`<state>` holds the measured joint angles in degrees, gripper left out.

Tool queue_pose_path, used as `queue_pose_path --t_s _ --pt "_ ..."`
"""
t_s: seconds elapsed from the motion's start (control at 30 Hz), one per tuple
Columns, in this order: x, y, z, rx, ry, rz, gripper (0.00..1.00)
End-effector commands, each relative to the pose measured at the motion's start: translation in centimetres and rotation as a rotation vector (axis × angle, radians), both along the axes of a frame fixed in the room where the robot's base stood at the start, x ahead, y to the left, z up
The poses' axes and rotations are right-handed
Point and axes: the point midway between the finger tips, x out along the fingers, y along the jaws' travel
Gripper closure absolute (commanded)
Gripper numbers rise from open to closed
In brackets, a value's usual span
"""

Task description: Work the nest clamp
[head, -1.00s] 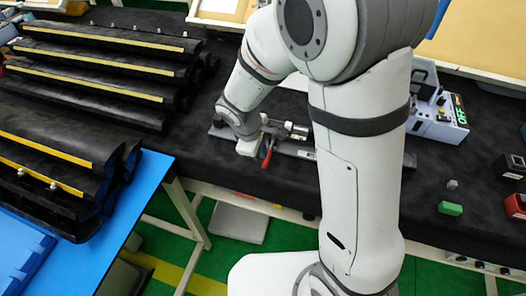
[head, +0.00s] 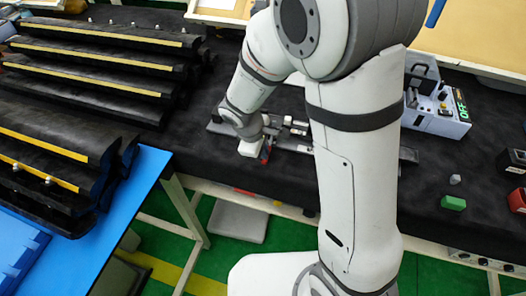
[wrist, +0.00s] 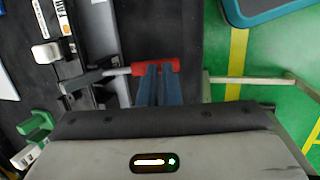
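The nest clamp (head: 287,128) sits on a dark rail fixture (head: 305,149) on the black bench, partly hidden behind my arm. Its red handle (head: 265,156) shows beside my gripper (head: 252,148) in the head view. In the wrist view the red handle (wrist: 140,69) lies crosswise at the tips of my gripper (wrist: 160,70), on the end of a grey metal lever (wrist: 98,75). The two blue-grey fingers are close together with only a thin gap. They overlap the handle; I cannot tell whether they touch it. The handle does not appear clasped between them.
Black trim parts with yellow strips (head: 95,67) fill the left side. A blue table (head: 120,205) stands at front left. Green floor lies in front.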

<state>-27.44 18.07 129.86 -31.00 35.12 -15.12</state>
Motion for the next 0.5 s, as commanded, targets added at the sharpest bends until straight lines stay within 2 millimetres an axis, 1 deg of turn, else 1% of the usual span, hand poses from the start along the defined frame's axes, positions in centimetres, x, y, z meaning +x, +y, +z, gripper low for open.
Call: queue_pose_path --t_s 0.03,0.3,0.43,0.5 --pt "-0.5 -0.2 -0.9 -0.005 0.015 -0.002 1.0" --pt "-0.6 -0.3 -1.0 -0.007 0.021 -0.003 1.0" --pt "-0.8 -0.1 -0.2 -0.006 0.018 -0.003 1.0" --pt "-0.9 0.2 0.9 -0.005 0.015 -0.003 1.0"
